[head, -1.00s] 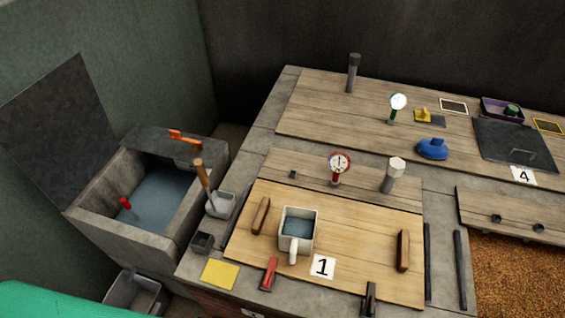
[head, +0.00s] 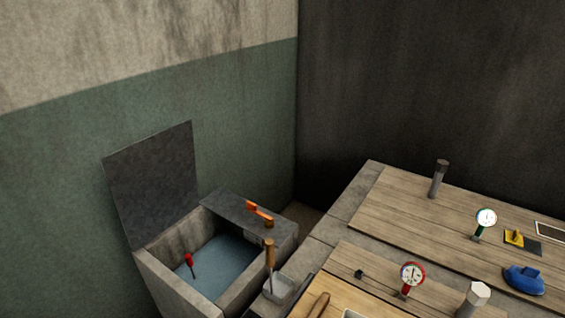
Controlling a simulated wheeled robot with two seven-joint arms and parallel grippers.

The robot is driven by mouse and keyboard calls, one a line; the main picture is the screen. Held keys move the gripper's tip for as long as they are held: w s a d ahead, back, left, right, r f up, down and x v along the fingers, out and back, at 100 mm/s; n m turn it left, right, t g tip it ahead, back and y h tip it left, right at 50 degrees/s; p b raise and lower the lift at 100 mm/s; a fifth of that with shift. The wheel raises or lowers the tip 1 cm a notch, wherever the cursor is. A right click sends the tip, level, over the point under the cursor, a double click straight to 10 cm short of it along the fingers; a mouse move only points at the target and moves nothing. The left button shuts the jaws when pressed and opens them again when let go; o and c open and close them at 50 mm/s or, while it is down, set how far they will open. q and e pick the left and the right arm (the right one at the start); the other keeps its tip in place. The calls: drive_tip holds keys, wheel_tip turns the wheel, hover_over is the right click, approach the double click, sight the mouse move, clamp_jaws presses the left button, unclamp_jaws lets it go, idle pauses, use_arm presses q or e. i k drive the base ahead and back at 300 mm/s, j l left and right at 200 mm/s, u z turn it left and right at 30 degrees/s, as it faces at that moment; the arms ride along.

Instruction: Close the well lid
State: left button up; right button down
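The well (head: 165,281) is a grey stone box at the lower left of the head view, with blue water (head: 222,264) inside. Its dark square lid (head: 155,180) stands open, upright and tilted back near the green wall. A red-handled thing (head: 188,260) sticks up in the well. An orange-handled thing (head: 259,211) lies on the dark ledge (head: 238,213) at the well's back right. Neither of my grippers shows in this view.
A wooden-topped counter (head: 400,213) stands to the right of the well. On it are a red gauge (head: 412,274), a green gauge (head: 486,219), a blue object (head: 524,280) and a dark cylinder (head: 438,180). A wooden-handled tool (head: 269,254) stands in a small grey holder (head: 281,289) beside the well.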

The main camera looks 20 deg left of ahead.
sight(152, 181)
drive_tip(key=k+u, duration=0.1)
drive_tip(key=u, duration=0.3)
drive_tip(key=k+u, duration=0.15)
drive_tip(key=u, duration=0.25)
drive_tip(key=j+u, duration=0.15)
drive_tip(key=u, duration=0.25)
drive_tip(key=k, duration=0.05)
